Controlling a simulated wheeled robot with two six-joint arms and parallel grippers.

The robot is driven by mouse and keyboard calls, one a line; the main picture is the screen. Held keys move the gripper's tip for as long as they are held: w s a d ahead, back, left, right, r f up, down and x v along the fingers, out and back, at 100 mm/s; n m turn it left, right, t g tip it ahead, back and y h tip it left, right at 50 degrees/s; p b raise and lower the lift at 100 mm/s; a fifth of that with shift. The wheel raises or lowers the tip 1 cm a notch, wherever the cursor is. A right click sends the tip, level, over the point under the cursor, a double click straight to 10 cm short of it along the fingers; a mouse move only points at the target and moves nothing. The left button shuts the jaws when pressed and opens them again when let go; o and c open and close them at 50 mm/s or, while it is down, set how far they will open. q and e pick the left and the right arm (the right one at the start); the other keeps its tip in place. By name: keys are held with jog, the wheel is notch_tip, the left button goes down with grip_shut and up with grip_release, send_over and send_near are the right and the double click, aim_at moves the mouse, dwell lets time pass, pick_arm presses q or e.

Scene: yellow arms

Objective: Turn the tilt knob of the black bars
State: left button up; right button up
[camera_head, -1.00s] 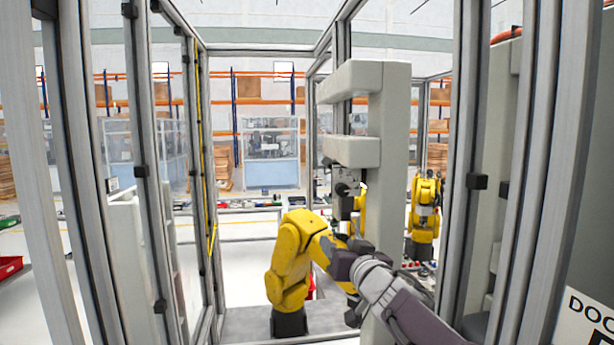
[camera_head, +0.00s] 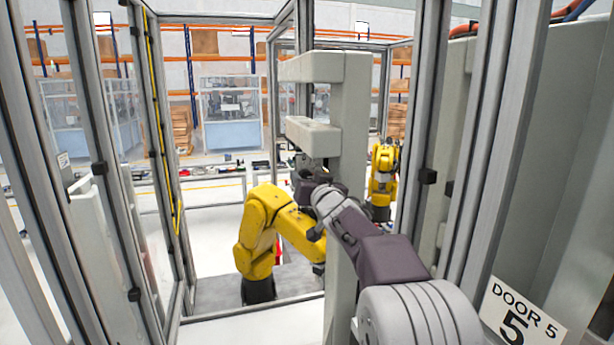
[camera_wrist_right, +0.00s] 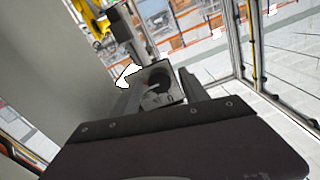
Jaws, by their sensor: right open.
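A dark mechanism (camera_head: 307,167) sits on the pale grey column, just below its lower arm; it is small here, and I cannot pick out separate bars. In the right wrist view, a square dark part with a round recess or knob (camera_wrist_right: 156,78) lies just beyond my fingers, below a dark upright bar (camera_wrist_right: 125,22). I cannot tell whether the round part is the tilt knob. My right gripper (camera_head: 306,192) is at the mechanism, partly hidden by its wrist. Its fingers are apart (camera_wrist_right: 153,96), and contact cannot be made out. My left gripper is out of view.
The pale grey column (camera_head: 350,150) stands close beside my right arm. A yellow robot arm (camera_head: 262,235) is just left of my gripper, another (camera_head: 383,175) behind. Metal cage posts (camera_head: 428,150) flank both sides. A DOOR 5 sign (camera_head: 518,318) is at right.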

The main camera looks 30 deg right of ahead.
jog(key=shift+w, duration=0.2)
jog(key=shift+s+d, duration=0.1)
jog(key=shift+s, duration=0.05)
jog(key=shift+c, duration=1.2)
grip_shut()
jog(key=shift+n, duration=0.3)
jog(key=n+b, duration=0.2)
jog(key=n, duration=0.9)
